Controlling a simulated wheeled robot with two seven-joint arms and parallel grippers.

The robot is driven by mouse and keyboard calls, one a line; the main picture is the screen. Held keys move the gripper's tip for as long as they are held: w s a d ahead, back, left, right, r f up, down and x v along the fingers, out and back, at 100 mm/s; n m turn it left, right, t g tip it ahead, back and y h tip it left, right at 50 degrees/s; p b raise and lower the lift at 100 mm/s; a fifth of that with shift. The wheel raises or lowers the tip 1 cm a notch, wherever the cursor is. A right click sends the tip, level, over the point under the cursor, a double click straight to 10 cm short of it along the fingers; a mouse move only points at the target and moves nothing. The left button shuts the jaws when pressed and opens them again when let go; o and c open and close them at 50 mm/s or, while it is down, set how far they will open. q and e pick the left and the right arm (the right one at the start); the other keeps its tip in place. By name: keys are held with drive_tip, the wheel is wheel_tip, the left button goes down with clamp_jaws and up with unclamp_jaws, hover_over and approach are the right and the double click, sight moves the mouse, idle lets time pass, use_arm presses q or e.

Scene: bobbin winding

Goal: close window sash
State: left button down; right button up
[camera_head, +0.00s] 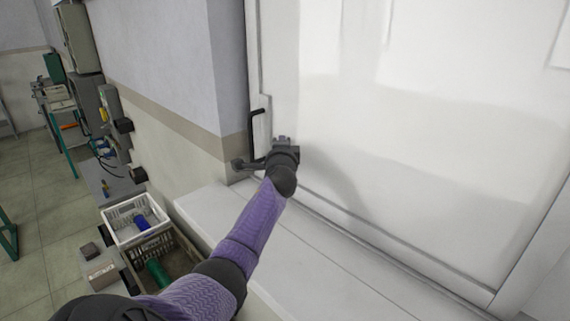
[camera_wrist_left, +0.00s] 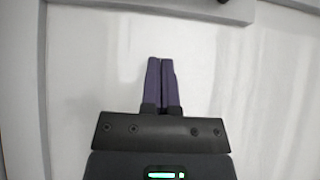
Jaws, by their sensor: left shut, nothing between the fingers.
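The window sash (camera_head: 400,130), a large white framed pane, fills the right of the head view. A black handle (camera_head: 252,128) sits on its left edge. I cannot tell whether the sash sits flush in its frame. My left gripper (camera_head: 284,143) is at the sash's lower left, right of the handle and apart from it. A dark lever-like piece (camera_head: 243,165) shows just left of the gripper. In the left wrist view the purple fingers (camera_wrist_left: 160,66) are together and empty, facing a pale surface; contact cannot be told. My right gripper is not in view.
A white sill (camera_head: 310,262) runs below the sash, and a wall corner (camera_head: 225,80) stands left of it. On the left floor are a white crate (camera_head: 125,212) with a blue spool (camera_head: 141,222) and a second crate with a green spool (camera_head: 158,272). Equipment lines the left wall.

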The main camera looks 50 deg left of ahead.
use_arm(q)
drive_tip(key=v, duration=0.9)
drive_tip(key=shift+s, duration=0.15)
